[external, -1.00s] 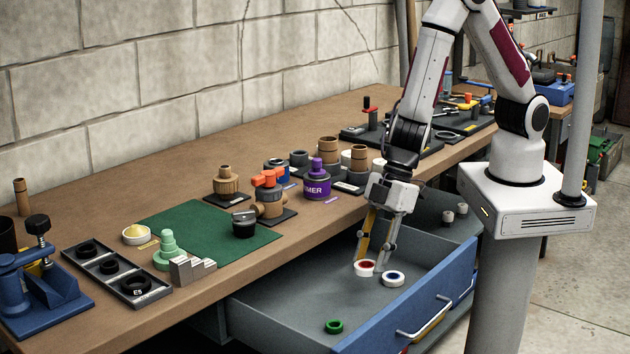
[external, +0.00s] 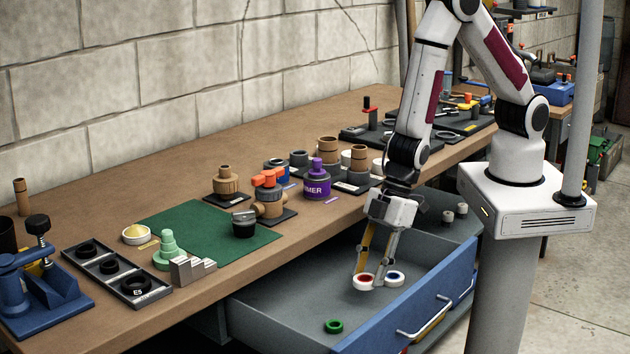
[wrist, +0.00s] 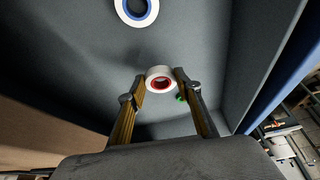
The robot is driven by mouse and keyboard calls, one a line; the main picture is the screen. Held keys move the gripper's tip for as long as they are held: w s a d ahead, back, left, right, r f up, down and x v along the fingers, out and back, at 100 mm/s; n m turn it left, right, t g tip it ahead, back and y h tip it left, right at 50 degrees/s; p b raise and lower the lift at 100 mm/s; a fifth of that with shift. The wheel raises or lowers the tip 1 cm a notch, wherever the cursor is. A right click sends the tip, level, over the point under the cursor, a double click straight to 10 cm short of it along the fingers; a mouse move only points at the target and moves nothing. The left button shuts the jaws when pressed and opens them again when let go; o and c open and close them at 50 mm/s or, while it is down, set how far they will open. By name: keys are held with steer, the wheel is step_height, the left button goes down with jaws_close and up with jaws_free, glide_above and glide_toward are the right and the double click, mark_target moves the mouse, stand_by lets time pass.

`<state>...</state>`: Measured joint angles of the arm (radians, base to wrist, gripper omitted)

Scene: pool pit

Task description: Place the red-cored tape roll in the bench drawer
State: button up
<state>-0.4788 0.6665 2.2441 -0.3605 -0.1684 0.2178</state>
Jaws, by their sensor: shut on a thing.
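The red-cored tape roll (external: 363,283) is white with a red inner ring. My gripper (external: 368,279) is shut on it, inside the open bench drawer (external: 408,307). In the wrist view the roll (wrist: 157,73) sits between my two fingertips (wrist: 160,76). It is low, near the grey drawer floor; I cannot tell whether it touches the floor. The drawer has a blue front with a pale handle.
A blue-cored tape roll (external: 396,279) lies just right of the red-cored one. A green ring (external: 333,326) lies nearer the drawer's front left. The drawer floor between them is clear.

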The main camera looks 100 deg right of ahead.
mark_target(370, 283)
steer(key=shift+f, duration=0.1)
steer(key=shift+f, duration=1.65)
steer(key=shift+f, duration=0.15)
steer(key=o, duration=0.7)
steer(key=shift+o, duration=0.2)
steer(key=v, duration=0.7)
steer(key=shift+r, duration=0.4)
